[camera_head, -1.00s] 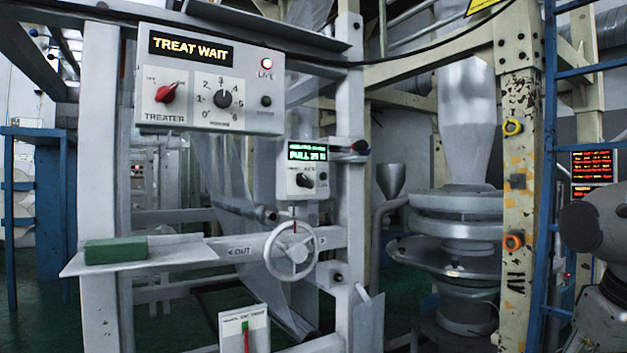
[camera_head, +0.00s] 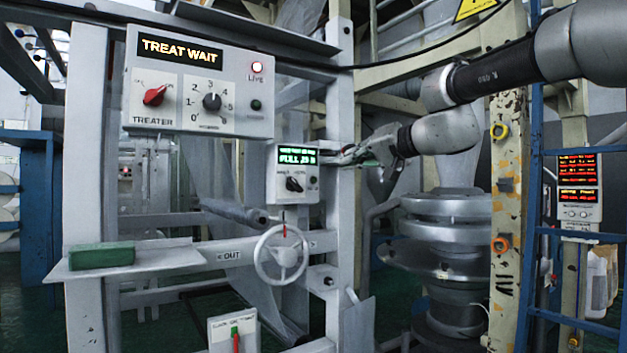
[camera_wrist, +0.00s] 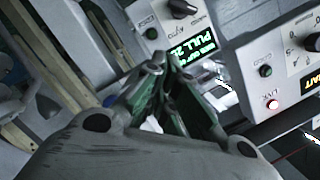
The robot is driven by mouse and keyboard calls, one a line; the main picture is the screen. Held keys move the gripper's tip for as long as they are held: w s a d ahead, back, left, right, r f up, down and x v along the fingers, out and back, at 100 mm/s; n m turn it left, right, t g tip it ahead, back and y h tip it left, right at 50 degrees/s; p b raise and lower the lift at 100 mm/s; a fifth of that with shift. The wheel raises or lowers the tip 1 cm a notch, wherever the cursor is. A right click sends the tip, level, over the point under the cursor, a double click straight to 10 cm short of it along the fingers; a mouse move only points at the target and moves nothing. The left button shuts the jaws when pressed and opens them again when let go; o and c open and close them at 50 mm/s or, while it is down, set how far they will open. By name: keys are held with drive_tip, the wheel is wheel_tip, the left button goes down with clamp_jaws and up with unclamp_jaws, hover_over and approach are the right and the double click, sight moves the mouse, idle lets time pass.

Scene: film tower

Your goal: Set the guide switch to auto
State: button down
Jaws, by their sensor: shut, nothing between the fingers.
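A small grey panel with a green display (camera_head: 297,157) reading PULL and a number is fixed to the frame post. A black rotary knob (camera_head: 294,184) sits below the display; its small labels are too blurred to read, so I cannot confirm its setting or that it is the guide switch. The knob also shows upside down in the wrist view (camera_wrist: 181,8). My gripper (camera_head: 349,155) is shut and empty, just right of the panel at display height. In the wrist view its fingertips (camera_wrist: 166,62) appear just beside the display, apart from the knob.
A larger panel above left, the treater box (camera_head: 200,80), has a red knob (camera_head: 155,95), a black dial (camera_head: 212,102) and a lit lamp. A handwheel (camera_head: 281,252) is below the small panel. A shelf holds a green block (camera_head: 101,255). A post stands right of the panel.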

sight(304, 182)
idle(0.3)
drive_tip(key=x, duration=1)
drive_tip(key=shift+a+f, duration=0.1)
drive_tip(key=shift+f, duration=0.05)
drive_tip(key=shift+s+a+f, duration=0.65)
drive_tip(key=shift+f, duration=0.2)
drive_tip(key=shift+s+a+f, duration=0.2)
drive_tip(key=shift+a+f, duration=0.2)
drive_tip(key=shift+f, duration=0.15)
drive_tip(key=shift+w+d, duration=0.1)
drive_tip(key=shift+f+m, duration=0.1)
drive_tip(key=shift+m, duration=0.2)
